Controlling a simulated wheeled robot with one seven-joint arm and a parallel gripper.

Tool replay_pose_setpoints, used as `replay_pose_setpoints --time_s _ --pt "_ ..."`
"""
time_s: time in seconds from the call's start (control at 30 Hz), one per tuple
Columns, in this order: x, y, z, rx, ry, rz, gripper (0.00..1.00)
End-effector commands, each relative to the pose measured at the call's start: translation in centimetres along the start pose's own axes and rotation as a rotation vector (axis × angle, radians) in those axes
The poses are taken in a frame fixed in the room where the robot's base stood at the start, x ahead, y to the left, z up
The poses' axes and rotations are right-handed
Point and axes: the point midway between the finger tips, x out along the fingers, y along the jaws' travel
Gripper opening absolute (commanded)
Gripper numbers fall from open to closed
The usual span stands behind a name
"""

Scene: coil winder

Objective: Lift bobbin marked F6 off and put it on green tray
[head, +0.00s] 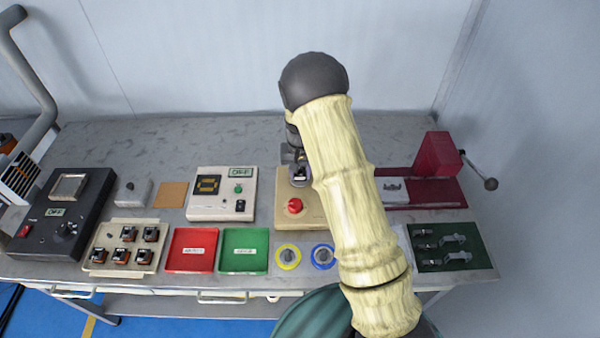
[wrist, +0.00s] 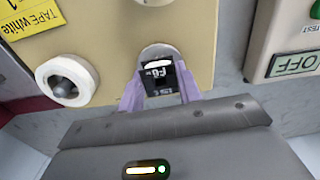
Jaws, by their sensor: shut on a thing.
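The bobbin marked F6 (wrist: 158,80) is a dark block with a white-lettered label, seen in the wrist view. My gripper (wrist: 160,92) is shut on it, with a purple finger on each side. The bobbin is at a round light fitting on the beige winder (wrist: 110,45); I cannot tell whether it is still seated there. In the head view my arm partly covers the winder (head: 315,215), and my gripper (head: 297,158) is above its back part. The green tray (head: 243,262) lies left of the winder at the front, with a small white label inside.
A red tray (head: 190,262) lies left of the green one. A holder (head: 125,262) with several bobbins stands further left. A white control box (head: 222,195) is behind the green tray. Yellow and blue rings (head: 288,257) lie in front of the winder. A red press (head: 437,155) stands right.

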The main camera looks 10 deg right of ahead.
Motion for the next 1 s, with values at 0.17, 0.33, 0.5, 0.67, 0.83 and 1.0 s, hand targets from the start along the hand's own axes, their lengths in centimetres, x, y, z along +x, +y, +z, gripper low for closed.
replay_pose_setpoints --time_s 0.17,0.33,0.5,0.67,0.83,1.0 --pt "-1.7 0.0 -0.1 -0.001 0.005 -0.001 0.08" --pt "-4.9 0.0 -0.1 -0.001 0.006 -0.001 0.08" --pt "-8.1 0.0 -0.1 -0.001 0.005 -0.001 0.08" --pt "-9.7 0.0 -0.1 0.0 0.002 0.0 0.08" --pt "-9.9 0.0 0.0 0.0 0.001 0.001 0.08" --pt "-9.9 0.0 0.0 0.0 0.001 0.001 0.08"
